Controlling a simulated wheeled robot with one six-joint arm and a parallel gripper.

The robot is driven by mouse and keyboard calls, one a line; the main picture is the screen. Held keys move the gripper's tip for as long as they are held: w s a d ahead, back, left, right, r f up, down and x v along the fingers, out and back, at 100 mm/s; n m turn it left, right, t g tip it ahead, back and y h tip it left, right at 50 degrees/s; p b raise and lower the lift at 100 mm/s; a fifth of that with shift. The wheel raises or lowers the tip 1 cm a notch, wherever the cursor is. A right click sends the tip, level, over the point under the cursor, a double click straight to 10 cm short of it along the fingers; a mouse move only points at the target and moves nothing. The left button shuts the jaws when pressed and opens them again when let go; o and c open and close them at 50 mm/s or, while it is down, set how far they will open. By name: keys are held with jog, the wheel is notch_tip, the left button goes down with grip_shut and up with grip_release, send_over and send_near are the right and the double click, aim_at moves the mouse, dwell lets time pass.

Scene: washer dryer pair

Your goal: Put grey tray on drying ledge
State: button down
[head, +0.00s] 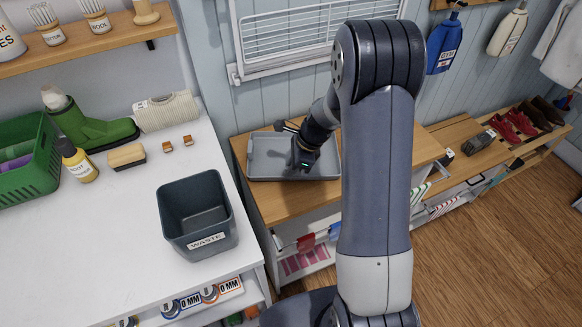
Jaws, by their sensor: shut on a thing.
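The grey tray (264,160) is a shallow rectangular tray, level, at the wooden top (276,208) of the low cabinet against the wall. I cannot tell if it rests on the wood or is held slightly above it. My gripper (303,166) is over the tray's right part and shut on it. The fingertips are mostly hidden by the gripper body. No surface is clearly marked as the drying ledge; a white slatted frame (290,36) is on the wall behind the tray.
A white counter (120,230) at left holds a dark waste bin (197,214), a green boot (92,128), a green crate (28,160), a yellow bottle (76,160) and a brush (127,156). A lower wooden bench with shoes (515,122) runs right. Floor at right is clear.

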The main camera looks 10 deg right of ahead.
jog(key=shift+f, duration=0.25)
jog(key=c, duration=1.3)
grip_release()
jog(key=shift+c, duration=0.2)
jog(key=v, duration=1)
jog(key=shift+d+r, duration=0.2)
jog(key=shift+r, duration=0.15)
